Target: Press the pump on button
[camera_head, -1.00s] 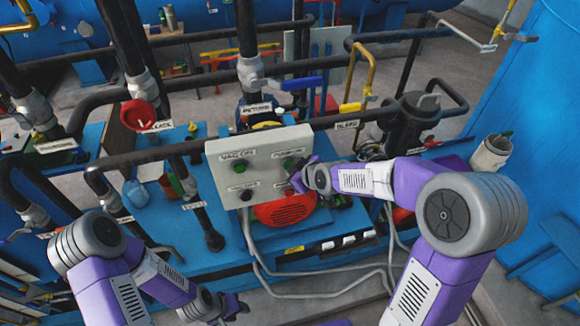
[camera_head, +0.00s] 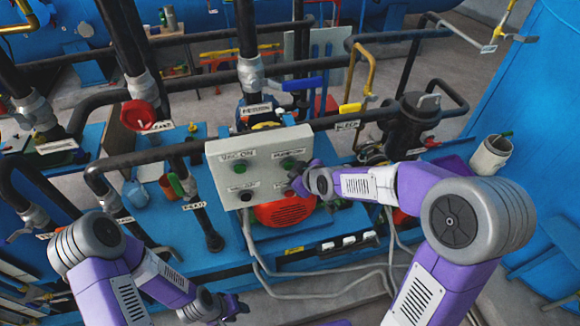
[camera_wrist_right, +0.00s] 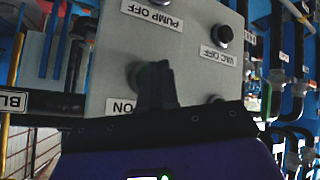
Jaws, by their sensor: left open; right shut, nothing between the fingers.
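The pump on button (camera_head: 289,162) is green and sits at the upper right of a pale control panel (camera_head: 222,178). In the right wrist view, turned upside down, the green button (camera_wrist_right: 134,74) is partly behind my fingers, and only "ON" of its label shows. My right gripper (camera_head: 297,180) is shut and empty in front of the panel's right side, just below the button in the head view. Its fingertips (camera_wrist_right: 155,84) overlap the button's edge in the wrist view; I cannot tell whether they touch. My left gripper (camera_head: 238,307) is open and empty, low in front of the bench.
The panel also carries a green vac on button (camera_head: 239,169), a black vac off button (camera_head: 245,194) and a pump off button (camera_wrist_right: 161,1). A red motor (camera_head: 285,211) lies below the panel. Black pipes (camera_head: 330,122) run behind and beside it.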

